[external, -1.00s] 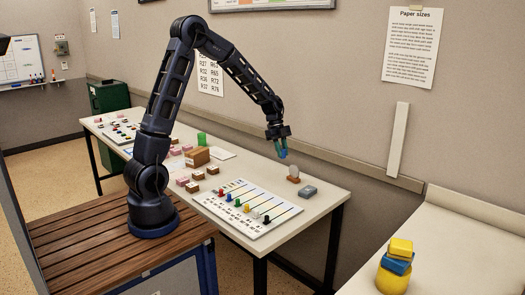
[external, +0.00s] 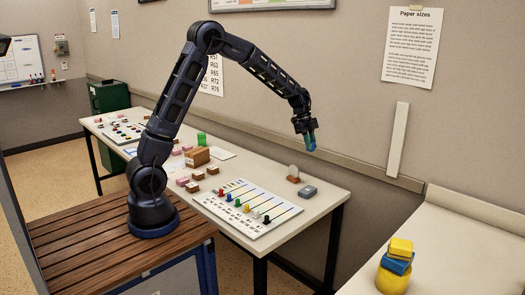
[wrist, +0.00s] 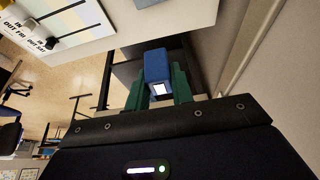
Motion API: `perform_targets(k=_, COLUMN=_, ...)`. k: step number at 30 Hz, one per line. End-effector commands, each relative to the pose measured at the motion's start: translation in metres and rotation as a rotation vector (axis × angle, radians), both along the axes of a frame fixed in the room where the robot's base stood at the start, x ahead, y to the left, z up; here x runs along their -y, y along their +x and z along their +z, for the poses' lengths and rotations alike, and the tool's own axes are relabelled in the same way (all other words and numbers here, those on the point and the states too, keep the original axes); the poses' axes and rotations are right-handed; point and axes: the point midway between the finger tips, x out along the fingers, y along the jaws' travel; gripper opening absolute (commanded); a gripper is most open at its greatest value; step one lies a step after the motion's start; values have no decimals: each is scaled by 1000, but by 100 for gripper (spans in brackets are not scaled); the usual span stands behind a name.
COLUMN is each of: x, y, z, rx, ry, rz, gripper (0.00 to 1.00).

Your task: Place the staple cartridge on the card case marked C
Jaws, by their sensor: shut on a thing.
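My gripper (external: 309,140) is high in the air near the right end of the long table, its green fingers pointing down. It is shut on a blue block with a small white label, seen between the fingers in the wrist view (wrist: 157,67); this appears to be the staple cartridge. The block touches nothing else. Small brown boxes with pale tops (external: 212,170) and pink boxes with pale tops (external: 183,181) stand on the table left of the slider board, far from my gripper. Their marks are too small to read, so I cannot tell which card case bears C.
A side counter (external: 455,240) bears a yellow and blue stack (external: 396,268).

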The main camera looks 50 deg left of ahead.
Motion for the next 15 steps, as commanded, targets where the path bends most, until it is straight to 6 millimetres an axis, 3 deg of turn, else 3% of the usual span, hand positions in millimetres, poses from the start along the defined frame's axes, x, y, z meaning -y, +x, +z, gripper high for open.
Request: perform_targets(k=15, x=1, y=-1, z=-109, rx=-4, ry=2, rz=-1, gripper=1)
